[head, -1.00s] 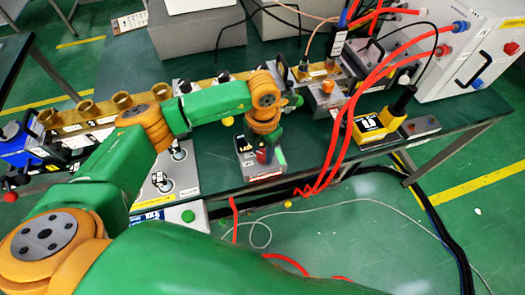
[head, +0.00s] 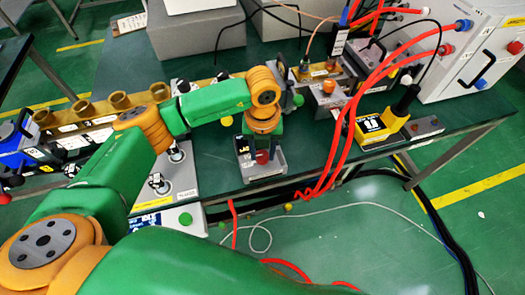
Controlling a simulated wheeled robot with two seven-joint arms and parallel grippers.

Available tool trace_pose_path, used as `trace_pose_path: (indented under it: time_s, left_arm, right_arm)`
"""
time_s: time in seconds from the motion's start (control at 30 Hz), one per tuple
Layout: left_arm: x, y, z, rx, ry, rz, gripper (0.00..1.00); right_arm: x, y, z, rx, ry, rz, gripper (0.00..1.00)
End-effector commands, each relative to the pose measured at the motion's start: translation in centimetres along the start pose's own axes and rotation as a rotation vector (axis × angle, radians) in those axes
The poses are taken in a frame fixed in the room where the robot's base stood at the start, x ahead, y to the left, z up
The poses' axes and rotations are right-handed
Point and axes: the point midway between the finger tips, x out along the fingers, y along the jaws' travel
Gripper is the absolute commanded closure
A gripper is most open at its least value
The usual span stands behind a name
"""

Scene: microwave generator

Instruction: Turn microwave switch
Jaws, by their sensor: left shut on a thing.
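The small grey switch box (head: 265,170) sits near the front edge of the green table, with a red knob (head: 262,157) on its top. My left gripper (head: 262,150) comes down over this box from above, below the orange wrist joint. Its fingers are small and partly hidden under the wrist, and they are shut at the red knob. The exact contact between fingers and knob is hard to see. My right gripper is not in view.
A brass waveguide rail (head: 75,127) runs along the table at left. A white cabinet (head: 470,50) is at far right.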

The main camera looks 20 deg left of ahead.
Motion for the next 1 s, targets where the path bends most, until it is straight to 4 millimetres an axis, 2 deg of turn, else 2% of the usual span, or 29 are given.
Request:
trace_pose_path:
  time_s: [0.63, 0.67, 0.73, 0.77, 1.0]
  left_arm:
    - [-0.12, -0.01, 0.13, -0.048, -0.005, -0.002, 1.00]
    - [-0.12, -0.01, 0.13, -0.048, -0.005, -0.002, 0.54]
    - [-0.11, -0.01, 0.12, -0.047, -0.004, -0.001, 0.35]
    - [-0.10, -0.01, 0.11, -0.047, -0.004, -0.001, 0.29]
    - [-0.06, 0.00, 0.05, -0.046, -0.002, -0.001, 0.29]
  right_arm:
    - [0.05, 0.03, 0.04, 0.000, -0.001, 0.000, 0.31]
    - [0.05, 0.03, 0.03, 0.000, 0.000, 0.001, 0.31]
    - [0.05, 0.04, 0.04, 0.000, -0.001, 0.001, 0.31]
    - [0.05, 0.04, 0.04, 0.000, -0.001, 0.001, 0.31]
    - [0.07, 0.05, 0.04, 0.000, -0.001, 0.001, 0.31]
